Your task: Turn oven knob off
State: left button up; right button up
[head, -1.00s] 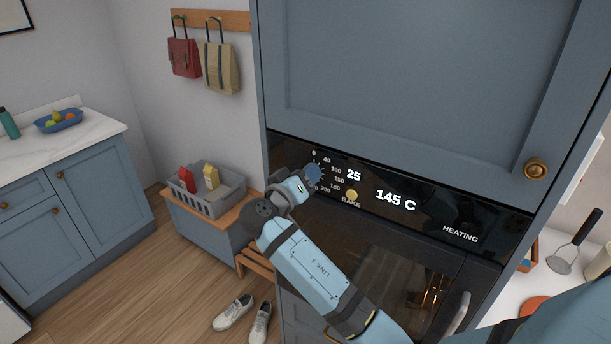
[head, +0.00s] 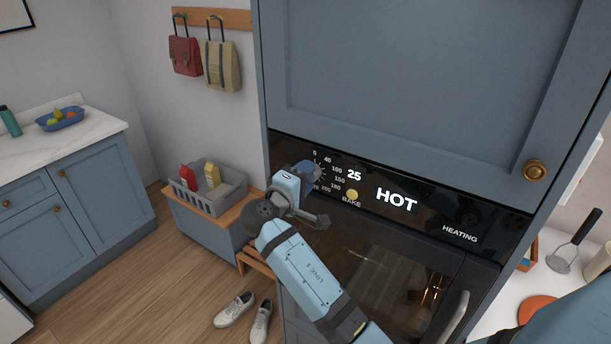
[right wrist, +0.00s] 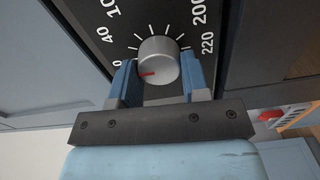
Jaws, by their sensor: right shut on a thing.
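The oven's control panel (head: 425,213) is black, with a dial marked from 0 up to 220. Its display reads 25, HOT and HEATING. The silver oven knob (right wrist: 158,58) shows in the right wrist view, with its red mark at the lower left, toward the 0 on the dial. My right gripper (head: 312,171) is at the panel's left end and hides the knob in the head view. In the right wrist view its two blue fingers (right wrist: 160,82) are shut on the knob from either side. My left gripper is not in view.
A yellow button (head: 352,194) marked BAKE sits right of the dial. The oven door (head: 375,262) is below, a tall blue cabinet door (head: 410,75) above. A grey crate (head: 222,196) stands on a low bench to the left. Shoes (head: 234,311) lie on the floor.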

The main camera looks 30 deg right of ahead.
jog(key=shift+n, duration=0.5)
jog(key=o, duration=0.9)
